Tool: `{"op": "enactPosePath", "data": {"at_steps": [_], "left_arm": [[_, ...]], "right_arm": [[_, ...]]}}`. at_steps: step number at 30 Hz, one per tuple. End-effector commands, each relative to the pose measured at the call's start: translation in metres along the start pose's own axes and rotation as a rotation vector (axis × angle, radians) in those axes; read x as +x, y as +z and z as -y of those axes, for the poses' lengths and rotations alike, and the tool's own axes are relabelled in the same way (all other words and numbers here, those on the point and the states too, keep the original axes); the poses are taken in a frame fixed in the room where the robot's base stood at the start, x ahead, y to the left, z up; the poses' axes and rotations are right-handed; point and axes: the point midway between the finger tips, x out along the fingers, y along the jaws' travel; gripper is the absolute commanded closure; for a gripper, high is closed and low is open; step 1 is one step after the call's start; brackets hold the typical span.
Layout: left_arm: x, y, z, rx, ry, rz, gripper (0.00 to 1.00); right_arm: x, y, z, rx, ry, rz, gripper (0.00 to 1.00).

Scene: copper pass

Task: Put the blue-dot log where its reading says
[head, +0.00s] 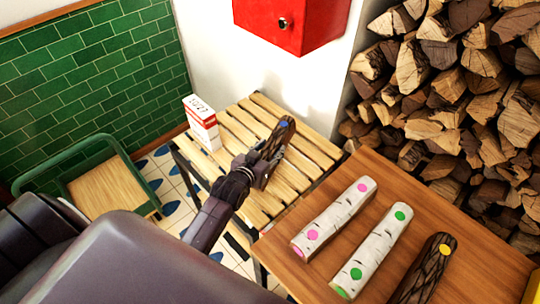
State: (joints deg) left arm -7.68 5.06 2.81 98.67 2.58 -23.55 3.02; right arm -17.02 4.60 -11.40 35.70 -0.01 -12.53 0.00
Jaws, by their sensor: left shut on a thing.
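My left gripper (264,166) is shut on a dark-barked log (284,134) above or on the slatted wooden bench (236,122). I cannot tell whether the log touches the slats. On the brown table (330,270) lie a white birch log with pink dots (336,216), a white birch log with green dots (377,245) and a dark log with a yellow dot (426,272). My right gripper is not in view.
A white and red box (202,122) with small print, hard to read, stands at the bench's left corner. A green-framed cart with a wooden top (108,190) stands at the left. A red wall box (290,22) hangs behind. Stacked firewood (455,100) fills the right.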

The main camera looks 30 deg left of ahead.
Motion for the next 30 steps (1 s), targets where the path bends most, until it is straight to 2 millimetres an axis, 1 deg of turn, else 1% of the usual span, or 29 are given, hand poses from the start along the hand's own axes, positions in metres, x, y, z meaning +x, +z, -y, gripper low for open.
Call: {"op": "enactPosePath", "data": {"at_steps": [3, 6, 19, 20, 24, 30], "left_arm": [[0.007, 0.015, 0.0, 0.0, 0.0, -0.003, 1.0], [0.011, 0.024, 0.0, 0.0, 0.0, -0.005, 1.0], [0.013, 0.029, 0.0, 0.0, 0.0, -0.006, 1.0], [0.013, 0.034, 0.0, 0.0, 0.0, 0.003, 0.58], [0.013, 0.033, 0.0, 0.0, 0.0, 0.003, 0.43], [0.013, 0.033, 0.0, 0.0, 0.0, 0.003, 0.42]], "right_arm": [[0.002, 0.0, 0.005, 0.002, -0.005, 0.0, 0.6], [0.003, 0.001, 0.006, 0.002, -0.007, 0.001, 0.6], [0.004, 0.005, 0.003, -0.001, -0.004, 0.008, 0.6], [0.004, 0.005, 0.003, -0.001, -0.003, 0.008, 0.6], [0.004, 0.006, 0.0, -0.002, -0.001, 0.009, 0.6], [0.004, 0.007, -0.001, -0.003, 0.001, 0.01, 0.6]]}}
